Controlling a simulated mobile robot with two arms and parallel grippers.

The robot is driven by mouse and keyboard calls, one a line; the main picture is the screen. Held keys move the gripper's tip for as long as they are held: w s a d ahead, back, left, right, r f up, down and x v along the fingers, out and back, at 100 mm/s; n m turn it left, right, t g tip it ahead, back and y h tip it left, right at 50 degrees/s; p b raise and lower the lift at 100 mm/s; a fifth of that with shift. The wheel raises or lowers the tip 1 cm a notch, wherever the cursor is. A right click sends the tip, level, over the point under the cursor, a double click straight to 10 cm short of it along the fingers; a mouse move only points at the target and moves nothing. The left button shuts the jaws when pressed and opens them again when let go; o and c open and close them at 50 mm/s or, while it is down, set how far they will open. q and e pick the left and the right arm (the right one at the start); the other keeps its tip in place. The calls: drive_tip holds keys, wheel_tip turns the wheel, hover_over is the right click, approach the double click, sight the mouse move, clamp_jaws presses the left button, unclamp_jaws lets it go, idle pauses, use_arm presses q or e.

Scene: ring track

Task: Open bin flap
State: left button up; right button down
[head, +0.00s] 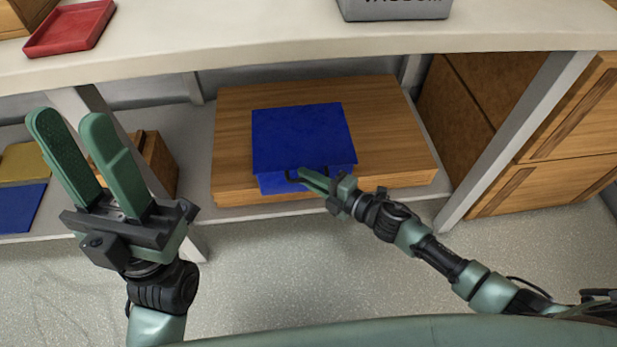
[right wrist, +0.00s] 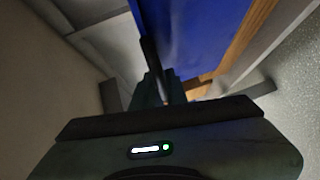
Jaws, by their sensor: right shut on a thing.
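The blue bin flap (head: 302,135) sits at the middle of a low wooden box (head: 392,140) on the shelf under the counter. Its top face looks flat, with a narrow blue front strip (head: 272,184) below its near edge. A small dark handle (head: 291,176) is at that near edge. My right gripper (head: 304,176) is shut on the handle. The right wrist view shows the blue surface (right wrist: 190,30) and a dark bar (right wrist: 151,58) at the fingers, partly hidden by them. My left gripper (head: 68,122) is open and empty, raised at the left, away from the flap.
The pale counter (head: 260,45) overhangs the shelf, with a red tray (head: 70,27) and a grey box (head: 393,9) on it. A counter leg (head: 500,140) and wooden drawers (head: 560,130) stand at the right. A smaller wooden box (head: 160,165) is behind my left gripper.

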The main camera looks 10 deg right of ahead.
drive_tip(key=shift+s+f, duration=0.15)
drive_tip(key=shift+f, duration=0.15)
idle(0.5)
